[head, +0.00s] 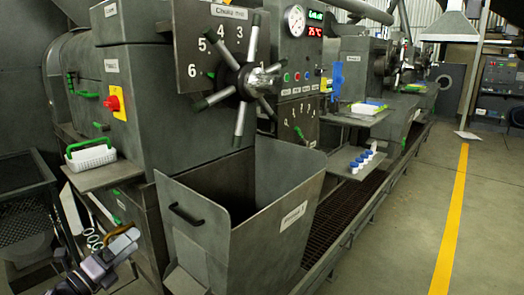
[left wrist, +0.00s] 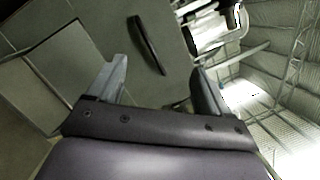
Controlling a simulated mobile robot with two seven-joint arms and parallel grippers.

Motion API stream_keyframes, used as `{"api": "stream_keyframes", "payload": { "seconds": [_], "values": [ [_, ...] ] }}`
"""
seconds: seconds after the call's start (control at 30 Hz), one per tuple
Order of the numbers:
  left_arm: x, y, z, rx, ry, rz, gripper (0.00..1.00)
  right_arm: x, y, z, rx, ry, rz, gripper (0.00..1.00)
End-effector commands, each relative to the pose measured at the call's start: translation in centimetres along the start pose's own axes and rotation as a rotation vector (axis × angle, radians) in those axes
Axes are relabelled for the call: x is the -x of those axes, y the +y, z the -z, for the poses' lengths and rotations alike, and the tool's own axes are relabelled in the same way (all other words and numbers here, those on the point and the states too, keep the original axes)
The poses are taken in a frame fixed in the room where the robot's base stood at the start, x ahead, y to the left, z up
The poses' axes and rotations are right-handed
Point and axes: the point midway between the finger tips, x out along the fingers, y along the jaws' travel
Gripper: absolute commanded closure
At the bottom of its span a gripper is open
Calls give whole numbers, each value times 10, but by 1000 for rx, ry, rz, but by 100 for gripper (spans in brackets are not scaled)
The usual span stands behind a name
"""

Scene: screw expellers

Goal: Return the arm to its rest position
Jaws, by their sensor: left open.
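My left gripper (head: 124,246) is at the lower left of the head view, in front of the machine and left of the grey open-topped bin (head: 215,235). In the left wrist view its two fingers (left wrist: 158,85) stand well apart, with nothing held between them. The bin's black handle (left wrist: 148,45) shows beyond the fingertips; I cannot tell the exact gap. My right gripper is in neither view.
A white basket with a green handle (head: 90,153) sits on a side shelf above my left gripper. A dark mesh-sided stand (head: 25,210) is at the far left. Small blue-capped bottles (head: 362,161) stand on another shelf. The floor by the yellow line (head: 452,220) is clear.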

Motion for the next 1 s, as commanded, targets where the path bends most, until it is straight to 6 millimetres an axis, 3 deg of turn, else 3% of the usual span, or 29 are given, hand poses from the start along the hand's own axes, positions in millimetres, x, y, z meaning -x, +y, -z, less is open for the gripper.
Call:
{"api": "stream_keyframes", "payload": {
  "seconds": [0.03, 0.2, 0.37, 0.6, 0.8, 1.0],
  "values": [
    [7, 5, 28, 131, -11, -30, 20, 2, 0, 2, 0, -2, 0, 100],
    [37, 18, 102, 564, -89, -147, 20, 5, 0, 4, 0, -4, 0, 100],
    [78, 22, 166, 972, -196, -277, 20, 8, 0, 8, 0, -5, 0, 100],
    [154, 11, 249, 1562, -432, -488, 20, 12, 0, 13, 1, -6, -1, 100],
    [210, -9, 296, 1929, -655, -634, 20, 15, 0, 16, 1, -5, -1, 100],
    [235, -21, 313, 2079, -772, -695, 20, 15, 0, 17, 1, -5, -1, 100]
  ]
}}
